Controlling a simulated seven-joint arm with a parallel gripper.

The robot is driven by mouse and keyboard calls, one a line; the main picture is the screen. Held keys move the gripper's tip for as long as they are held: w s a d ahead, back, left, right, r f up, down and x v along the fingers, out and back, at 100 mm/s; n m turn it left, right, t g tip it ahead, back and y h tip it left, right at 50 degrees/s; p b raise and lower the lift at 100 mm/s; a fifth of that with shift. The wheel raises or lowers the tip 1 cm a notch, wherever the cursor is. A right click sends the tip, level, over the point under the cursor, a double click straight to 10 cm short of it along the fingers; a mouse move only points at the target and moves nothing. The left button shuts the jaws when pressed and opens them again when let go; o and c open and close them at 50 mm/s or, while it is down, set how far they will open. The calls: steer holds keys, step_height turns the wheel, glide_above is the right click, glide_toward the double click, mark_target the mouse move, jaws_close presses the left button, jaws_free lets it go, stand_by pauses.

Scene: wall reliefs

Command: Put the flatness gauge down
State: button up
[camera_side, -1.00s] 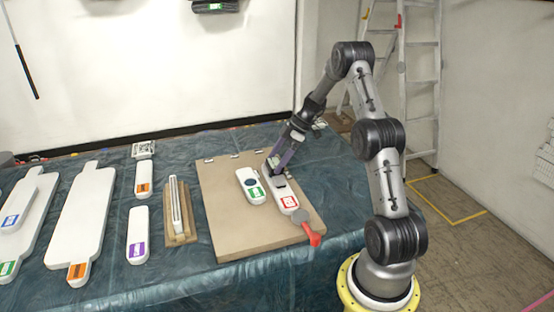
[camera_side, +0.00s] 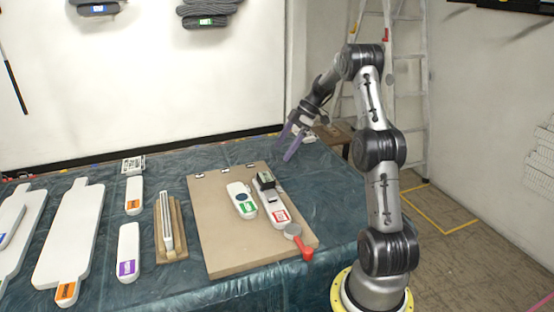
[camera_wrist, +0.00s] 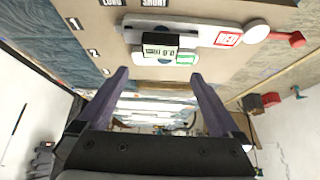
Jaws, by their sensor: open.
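The flatness gauge appears to be the small black block (camera_side: 265,180) with a lit number display, also seen in the wrist view (camera_wrist: 160,44). It rests on the far end of the white bar with a red label (camera_side: 274,206). That bar lies on the tan board (camera_side: 225,240) beside a shorter white piece with a green label (camera_side: 242,200). My gripper (camera_side: 284,149) is open and empty, above and behind the board, apart from the gauge. In the wrist view its fingers (camera_wrist: 160,75) are spread with nothing between them.
A red-handled tool with a grey disc (camera_side: 302,245) lies at the red-labelled bar's near end. Left of the board are a wooden holder with a pale strip (camera_side: 170,245) and several white labelled pieces (camera_side: 128,245). The blue-covered table is clear behind the board.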

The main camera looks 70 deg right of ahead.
steer(key=s+a+r+m+g+h, duration=0.1)
steer(key=a+r+m, duration=0.1)
steer(key=a+r, duration=0.6)
steer(key=s+a+r+m+g+h, duration=0.1)
steer(key=a+r, duration=0.2)
steer(key=a, duration=1)
steer(key=s+a+m+t+h, duration=0.2)
steer(key=s+a+m, duration=0.3)
steer(key=s+a, duration=0.9)
steer(key=shift+s+f+t, duration=0.3)
steer(key=shift+s+f, duration=0.05)
steer(key=shift+s, duration=0.9)
steer(key=shift+a, duration=0.1)
